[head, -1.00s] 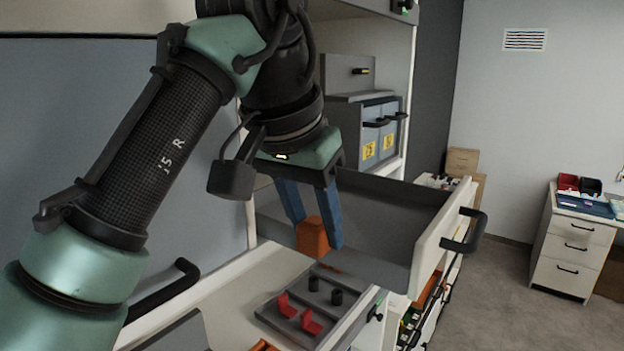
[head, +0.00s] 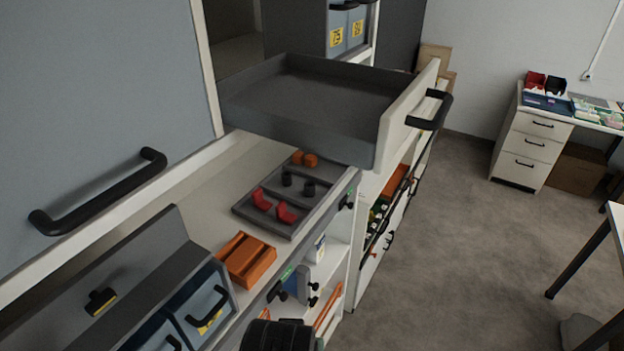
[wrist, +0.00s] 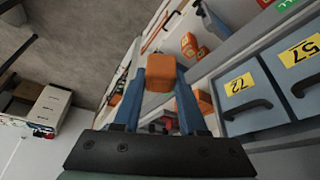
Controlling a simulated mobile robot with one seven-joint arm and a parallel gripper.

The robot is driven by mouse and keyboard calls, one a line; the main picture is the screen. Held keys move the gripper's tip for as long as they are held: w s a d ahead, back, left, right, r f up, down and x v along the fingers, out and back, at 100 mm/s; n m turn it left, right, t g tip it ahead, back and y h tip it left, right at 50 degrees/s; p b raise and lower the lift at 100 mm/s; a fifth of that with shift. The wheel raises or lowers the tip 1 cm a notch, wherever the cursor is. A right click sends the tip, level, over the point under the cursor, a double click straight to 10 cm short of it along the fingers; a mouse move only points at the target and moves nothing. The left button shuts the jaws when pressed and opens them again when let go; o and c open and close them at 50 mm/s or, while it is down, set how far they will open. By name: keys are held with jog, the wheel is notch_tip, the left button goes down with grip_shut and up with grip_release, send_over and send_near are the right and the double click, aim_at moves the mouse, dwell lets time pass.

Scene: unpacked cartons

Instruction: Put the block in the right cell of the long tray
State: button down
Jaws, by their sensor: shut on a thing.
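My gripper (wrist: 158,88) is shut on an orange block (wrist: 161,73), which sits between its blue fingers in the wrist view. In the head view the block and the fingertips are not clearly visible; a dark round part of my arm shows at the bottom edge. A long grey tray (head: 240,209) lies on the counter under the open drawer. Its near cell holds two red pieces (head: 262,199), its middle cell two black cylinders (head: 308,188), and its far cell two small orange pieces (head: 310,160). The block is away from the tray.
An open grey drawer (head: 375,145) juts out above the tray's far end. An orange divided container (head: 247,262) sits on the counter nearer me. Grey-blue bins with black handles (head: 207,307) stand at lower left, and labelled bins (wrist: 252,95) show right in the wrist view. Open floor lies right.

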jog(key=f, duration=0.1)
jog(key=s+f, duration=0.1)
jog(key=f, duration=0.1)
jog(key=shift+d+f, duration=0.1)
jog(key=shift+f, duration=0.2)
jog(key=s+f+n, duration=0.1)
jog(key=s+f, duration=0.2)
jog(key=f, duration=0.4)
jog(key=shift+f+y, duration=0.3)
jog(key=shift+w, duration=0.1)
